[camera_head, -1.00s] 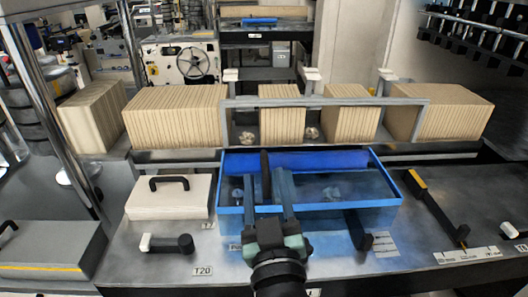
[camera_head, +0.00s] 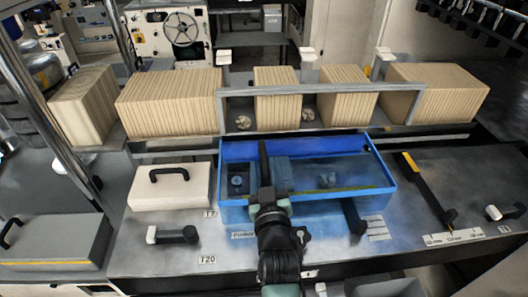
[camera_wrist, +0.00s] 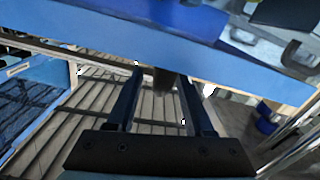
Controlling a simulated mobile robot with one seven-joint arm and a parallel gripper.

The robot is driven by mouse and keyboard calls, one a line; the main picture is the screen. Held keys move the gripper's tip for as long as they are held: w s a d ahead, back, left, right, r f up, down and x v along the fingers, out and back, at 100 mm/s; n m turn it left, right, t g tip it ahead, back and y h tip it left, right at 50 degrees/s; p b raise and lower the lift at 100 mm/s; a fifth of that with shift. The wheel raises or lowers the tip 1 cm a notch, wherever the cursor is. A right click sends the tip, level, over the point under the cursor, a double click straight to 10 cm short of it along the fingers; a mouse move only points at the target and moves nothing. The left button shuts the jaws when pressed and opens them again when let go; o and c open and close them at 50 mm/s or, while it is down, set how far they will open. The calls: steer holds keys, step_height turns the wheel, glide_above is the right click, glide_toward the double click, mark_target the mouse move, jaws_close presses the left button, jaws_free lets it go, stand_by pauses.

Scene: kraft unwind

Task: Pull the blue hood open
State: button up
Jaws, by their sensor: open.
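The blue hood (camera_head: 345,194) is a wide blue-framed box with see-through faces, standing at the middle of the grey worktop. Its blue edge (camera_wrist: 150,45) crosses the top of the wrist view. My gripper (camera_head: 264,172) is in front of the hood's left half and overlaps it in the head view. In the wrist view my gripper (camera_wrist: 161,78) is open, its two fingers apart. A short dark bar (camera_wrist: 162,82) shows between the fingers, below the blue edge. I cannot tell whether it touches them, or whether it is the hood's handle.
A white box with a black handle (camera_head: 170,187) stands left of the hood. Black levers lie at the left (camera_head: 175,236) and right of the front (camera_head: 354,217). A yellow-tipped lever (camera_head: 427,185) lies farther right. A row of tan stacks (camera_head: 170,97) behind a grey frame (camera_head: 219,112) stands at the back.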

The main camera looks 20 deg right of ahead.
mark_target(262, 146)
steer(key=shift+p+x, duration=0.4)
steer(key=shift+x, duration=1.3)
jaws_close()
